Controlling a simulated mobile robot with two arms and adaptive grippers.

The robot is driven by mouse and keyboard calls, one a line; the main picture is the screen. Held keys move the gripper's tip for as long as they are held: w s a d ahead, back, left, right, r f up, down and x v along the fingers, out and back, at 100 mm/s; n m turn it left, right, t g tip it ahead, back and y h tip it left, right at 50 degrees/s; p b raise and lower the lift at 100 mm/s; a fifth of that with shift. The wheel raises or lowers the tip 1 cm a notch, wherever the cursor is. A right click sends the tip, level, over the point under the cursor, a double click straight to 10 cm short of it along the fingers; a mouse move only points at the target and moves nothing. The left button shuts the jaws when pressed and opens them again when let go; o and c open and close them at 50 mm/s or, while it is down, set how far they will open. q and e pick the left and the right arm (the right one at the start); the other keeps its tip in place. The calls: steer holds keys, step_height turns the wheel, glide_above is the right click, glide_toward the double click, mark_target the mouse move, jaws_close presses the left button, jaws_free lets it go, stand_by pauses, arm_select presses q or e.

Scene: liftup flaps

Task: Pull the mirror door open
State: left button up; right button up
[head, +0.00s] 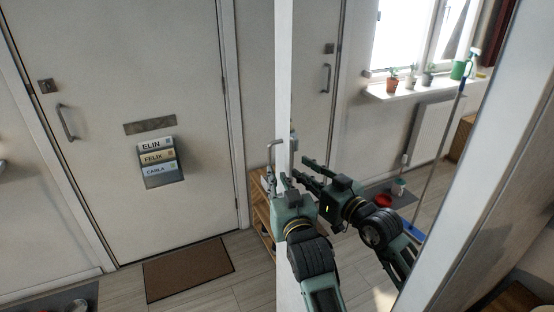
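The mirror door is a tall mirror in a white frame (284,70), filling the right half of the head view. Its glass reflects the room and my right arm. My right gripper (277,181) is at the frame's left edge, at about mid-height, with its fingers pointing up and away from me. In the reflection, its two fingers look apart, with nothing clear between them. A small grey bent piece (275,146), perhaps a handle, shows just above the fingertips. I cannot tell whether the gripper touches the door. My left gripper is not in view.
A white entrance door (100,100) with a letter holder (162,163) stands on the left. A brown mat (188,268) lies before it. A wooden shelf (261,213) stands behind my gripper. The floor between mat and mirror is clear. The window and plants are reflections.

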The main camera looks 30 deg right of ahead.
steer(key=x, duration=0.2)
steer(key=p+x, duration=0.1)
steer(key=x, duration=0.3)
steer(key=shift+w+a+r, duration=0.15)
steer(key=shift+a, duration=0.1)
steer(key=shift+w, duration=0.15)
steer(key=c, duration=0.4)
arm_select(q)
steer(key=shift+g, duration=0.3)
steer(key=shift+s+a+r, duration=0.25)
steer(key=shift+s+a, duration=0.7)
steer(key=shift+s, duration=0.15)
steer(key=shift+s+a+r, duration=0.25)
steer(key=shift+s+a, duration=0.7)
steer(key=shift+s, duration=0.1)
arm_select(e)
jaws_close()
